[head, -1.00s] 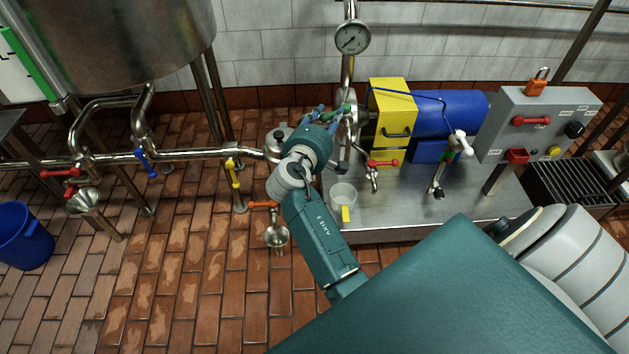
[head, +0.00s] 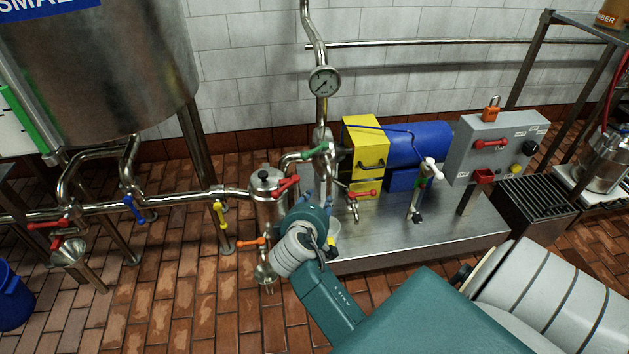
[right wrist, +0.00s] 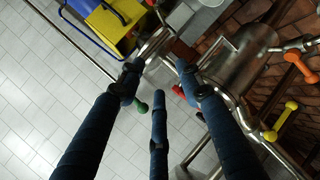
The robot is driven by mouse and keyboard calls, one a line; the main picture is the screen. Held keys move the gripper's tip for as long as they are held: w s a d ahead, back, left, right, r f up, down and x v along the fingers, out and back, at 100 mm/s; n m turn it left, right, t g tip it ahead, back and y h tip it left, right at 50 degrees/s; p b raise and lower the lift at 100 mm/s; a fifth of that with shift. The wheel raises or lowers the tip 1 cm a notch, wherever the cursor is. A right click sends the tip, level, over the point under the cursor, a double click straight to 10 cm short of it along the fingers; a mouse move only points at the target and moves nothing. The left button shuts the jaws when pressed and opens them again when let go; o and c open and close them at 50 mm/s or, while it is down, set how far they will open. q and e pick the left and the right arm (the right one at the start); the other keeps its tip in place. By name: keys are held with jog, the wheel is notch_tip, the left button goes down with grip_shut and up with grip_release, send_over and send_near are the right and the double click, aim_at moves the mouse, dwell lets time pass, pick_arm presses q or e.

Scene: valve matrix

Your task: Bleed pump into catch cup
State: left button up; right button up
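The pump has a yellow guard (head: 365,160) and a blue motor (head: 420,143) on a steel skid. A small tap with a red handle (head: 362,194) projects in front of the guard. The clear catch cup (head: 334,231) with a yellow grip stands on the skid, partly hidden by my right wrist. My right gripper (head: 319,194) is below a green handle (head: 318,150) and beside a red handle (head: 287,184). In the right wrist view its fingers are spread with nothing between them; the green handle (right wrist: 140,107) and red handle (right wrist: 178,90) appear past them. My left gripper is out of view.
A lidded steel housing (head: 267,195) stands left of my gripper, with an orange handle (head: 251,241) and funnel below. A pressure gauge (head: 324,81) is above. The skid's front (head: 430,240) is clear.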

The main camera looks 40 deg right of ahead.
jog(key=s+a+f+m+g+y+p, duration=0.1)
jog(key=s+a+f+g+y+p, duration=0.1)
jog(key=s+a+f+y, duration=0.3)
jog(key=shift+s+a+f+m, duration=0.4)
jog(key=shift+s+a+f, duration=0.7)
jog(key=shift+s+a, duration=1.35)
jog(key=shift+s+d, duration=0.2)
jog(key=shift+d, duration=0.05)
jog(key=shift+c, duration=0.2)
